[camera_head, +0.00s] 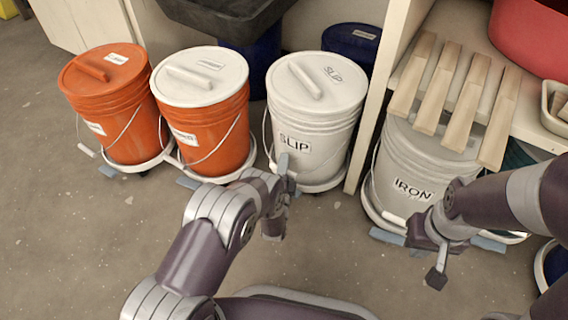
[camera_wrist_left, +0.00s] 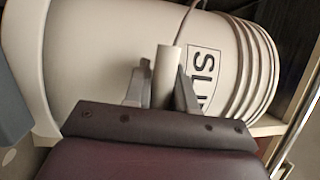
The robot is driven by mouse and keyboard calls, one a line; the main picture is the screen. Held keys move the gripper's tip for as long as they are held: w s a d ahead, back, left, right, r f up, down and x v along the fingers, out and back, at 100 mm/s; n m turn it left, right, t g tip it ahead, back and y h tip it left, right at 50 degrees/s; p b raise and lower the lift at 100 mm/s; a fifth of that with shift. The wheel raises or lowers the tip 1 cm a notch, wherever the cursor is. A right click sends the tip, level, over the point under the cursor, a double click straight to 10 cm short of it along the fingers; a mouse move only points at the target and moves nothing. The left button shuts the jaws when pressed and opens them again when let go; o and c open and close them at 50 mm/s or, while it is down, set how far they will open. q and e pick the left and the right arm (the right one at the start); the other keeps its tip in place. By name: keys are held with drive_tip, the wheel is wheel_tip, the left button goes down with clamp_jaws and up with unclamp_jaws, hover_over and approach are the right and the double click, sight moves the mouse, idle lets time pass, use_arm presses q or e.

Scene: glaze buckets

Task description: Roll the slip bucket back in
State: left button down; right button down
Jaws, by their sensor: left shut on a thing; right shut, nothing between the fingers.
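The slip bucket (camera_head: 316,110) is white with a white lid and a SLIP label. It stands upright on a low white wheeled dolly (camera_head: 322,185), left of the pale shelf post. In the left wrist view the bucket (camera_wrist_left: 110,60) fills the background, sideways, with part of its label showing. My left gripper (camera_head: 284,178) is at the bucket's lower front. It is shut on the white grip of the bucket's wire handle (camera_wrist_left: 166,68), between its two fingers (camera_wrist_left: 161,88). My right gripper (camera_head: 436,268) is shut and empty, in front of the IRON bucket.
Two orange buckets (camera_head: 108,100) (camera_head: 210,130), one white-lidded, stand left on dollies. Dark blue containers (camera_head: 350,42) stand behind. The floor (camera_head: 60,240) at front left is clear.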

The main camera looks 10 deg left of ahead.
use_arm(q)
drive_tip(key=c, duration=1)
unclamp_jaws()
drive_tip(key=shift+w, duration=0.25)
drive_tip(key=shift+c, duration=0.2)
drive_tip(key=shift+s, duration=0.1)
drive_tip(key=p+v, duration=0.5)
drive_tip(key=v, duration=0.7)
drive_tip(key=shift+s, duration=0.3)
drive_tip(key=shift+f, duration=0.1)
